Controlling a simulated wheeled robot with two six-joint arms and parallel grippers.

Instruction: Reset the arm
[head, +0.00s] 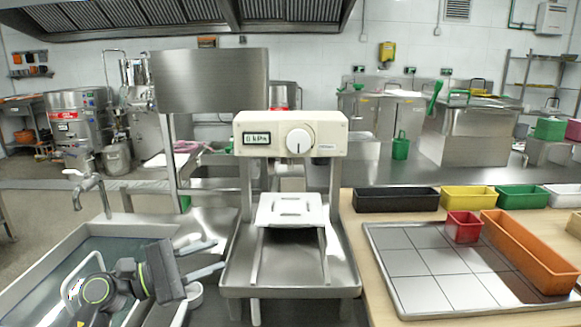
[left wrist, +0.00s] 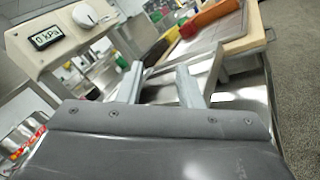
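My left gripper (head: 220,254) is in the lower left of the head view, over the right side of the sink and just left of the mill's steel base. Its two pale fingers are spread apart with nothing between them. In the left wrist view the fingers (left wrist: 160,68) also stand apart, with the machine beyond them. My right gripper is in neither view. The cream machine head (head: 290,134) has a dial and a display reading 0 kPa; it also shows in the left wrist view (left wrist: 62,40).
A white slotted plate (head: 290,210) sits on the machine above its steel base (head: 290,284). A sink (head: 45,262) with a tap (head: 85,185) lies left. A tiled tray (head: 430,265) holds a red bin (head: 463,227) and an orange bin (head: 530,250). More bins stand behind it.

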